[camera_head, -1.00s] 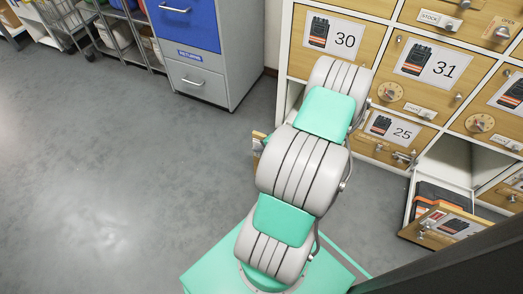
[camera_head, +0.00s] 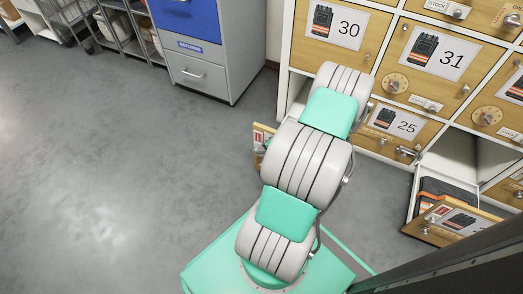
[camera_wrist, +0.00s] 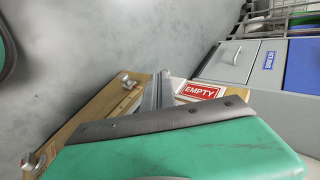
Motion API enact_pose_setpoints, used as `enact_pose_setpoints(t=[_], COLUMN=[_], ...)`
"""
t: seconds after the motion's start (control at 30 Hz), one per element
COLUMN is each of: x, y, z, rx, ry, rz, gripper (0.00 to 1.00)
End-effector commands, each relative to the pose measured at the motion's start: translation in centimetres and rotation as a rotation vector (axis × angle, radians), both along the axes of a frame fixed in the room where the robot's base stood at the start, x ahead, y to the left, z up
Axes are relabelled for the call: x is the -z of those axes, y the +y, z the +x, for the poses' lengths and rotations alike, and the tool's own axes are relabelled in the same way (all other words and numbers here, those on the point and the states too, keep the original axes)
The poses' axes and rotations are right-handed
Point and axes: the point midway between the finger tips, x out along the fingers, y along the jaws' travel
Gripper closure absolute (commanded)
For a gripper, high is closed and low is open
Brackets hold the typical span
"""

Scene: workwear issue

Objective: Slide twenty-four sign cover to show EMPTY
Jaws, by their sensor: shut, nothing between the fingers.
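A pulled-out drawer with a wooden front (camera_head: 258,139) sticks out left of my arm in the head view; a small red patch shows on it. My arm hides most of it, and no number 24 is readable. In the wrist view the wooden front (camera_wrist: 100,108) slants across, with metal knobs at its left. A red sign reading EMPTY (camera_wrist: 201,91) lies on its right part. My gripper (camera_wrist: 158,88) shows as a narrow grey metal piece beside the sign, shut and empty. Whether it touches the sign or its cover I cannot tell.
The wooden locker wall holds doors 30 (camera_head: 334,28), 31 (camera_head: 437,50) and 25 (camera_head: 397,122). Another drawer (camera_head: 452,218) stands open at the lower right with dark gear inside. A grey cabinet with a blue drawer (camera_head: 188,20) stands at the back. The left floor is clear.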

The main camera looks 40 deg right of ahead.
Motion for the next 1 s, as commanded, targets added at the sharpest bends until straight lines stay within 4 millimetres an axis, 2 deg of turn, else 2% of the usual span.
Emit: enact_pose_setpoints(t=[0.03,0.13,0.5,0.7,1.0], x=[-1.3,-3.2,-8.6,-9.4,-9.4], y=[-0.1,-0.1,-0.4,-0.4,-0.4], z=[-0.3,-1.3,-7.2,-8.4,-8.4], rx=[0.002,-0.001,-0.006,-0.009,-0.01], ry=[-0.001,-0.003,-0.004,-0.004,-0.004], rz=[-0.001,-0.003,-0.005,-0.003,-0.004], gripper=[1.0,1.0,1.0,1.0,1.0])
